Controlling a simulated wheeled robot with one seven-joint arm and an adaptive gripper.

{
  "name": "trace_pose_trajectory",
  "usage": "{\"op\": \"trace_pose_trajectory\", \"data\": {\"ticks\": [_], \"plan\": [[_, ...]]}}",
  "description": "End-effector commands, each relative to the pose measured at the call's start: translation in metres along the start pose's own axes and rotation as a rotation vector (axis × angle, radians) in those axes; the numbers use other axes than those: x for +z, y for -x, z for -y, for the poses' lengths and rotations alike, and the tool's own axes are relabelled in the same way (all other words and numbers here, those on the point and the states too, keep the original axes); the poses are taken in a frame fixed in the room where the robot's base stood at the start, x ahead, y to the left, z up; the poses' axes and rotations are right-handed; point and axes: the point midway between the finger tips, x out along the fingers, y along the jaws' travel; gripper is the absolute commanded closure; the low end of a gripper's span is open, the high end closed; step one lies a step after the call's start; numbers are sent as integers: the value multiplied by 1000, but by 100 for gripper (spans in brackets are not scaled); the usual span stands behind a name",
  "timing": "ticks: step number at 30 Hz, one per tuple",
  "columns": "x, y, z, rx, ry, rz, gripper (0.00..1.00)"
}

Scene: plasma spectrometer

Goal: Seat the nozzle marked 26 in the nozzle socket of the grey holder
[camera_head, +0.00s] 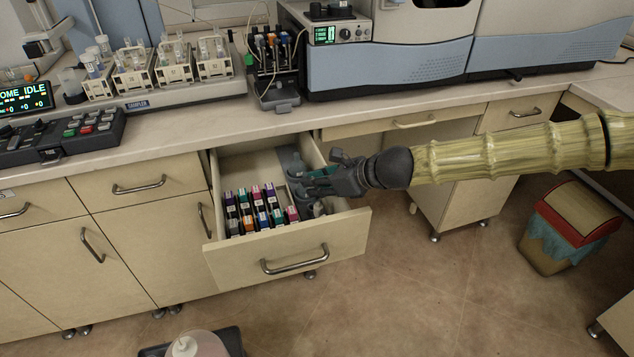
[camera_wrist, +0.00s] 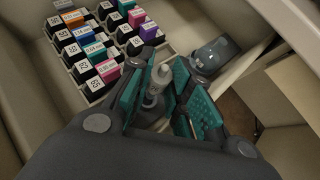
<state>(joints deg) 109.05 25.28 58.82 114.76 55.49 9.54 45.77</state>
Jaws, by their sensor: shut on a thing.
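My gripper (camera_head: 318,181) is down in the open drawer at its right side, and it also shows in the wrist view (camera_wrist: 160,92). Its teal-padded fingers are closed around a small pale grey nozzle-like piece (camera_wrist: 159,76), whose top shows between the pads. I cannot read a mark on it, so I cannot tell if it is nozzle 26. A smooth grey-blue piece (camera_wrist: 213,54) lies just beyond the right finger, apart from it. A grey holder-like piece (camera_head: 280,97) stands on the counter's front edge; I cannot make out its socket.
The open drawer (camera_head: 287,246) holds rows of black, numbered pieces with coloured labels (camera_wrist: 88,55) left of my gripper. A rack (camera_head: 270,50) and a blue-grey instrument (camera_head: 390,65) stand on the counter. The drawer's side walls are close to my gripper.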

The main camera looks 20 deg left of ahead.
Motion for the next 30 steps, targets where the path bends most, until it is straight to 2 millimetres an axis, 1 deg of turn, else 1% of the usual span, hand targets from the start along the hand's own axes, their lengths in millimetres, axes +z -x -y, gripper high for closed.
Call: {"op": "trace_pose_trajectory", "data": {"ticks": [17,18,20,21,30], "plan": [[-6,-4,0,0,0,0,100],[-6,-4,0,0,0,0,72],[-6,-4,0,0,0,0,62],[-6,-4,0,-1,0,0,55],[-9,-2,3,-6,-4,-3,55]]}}
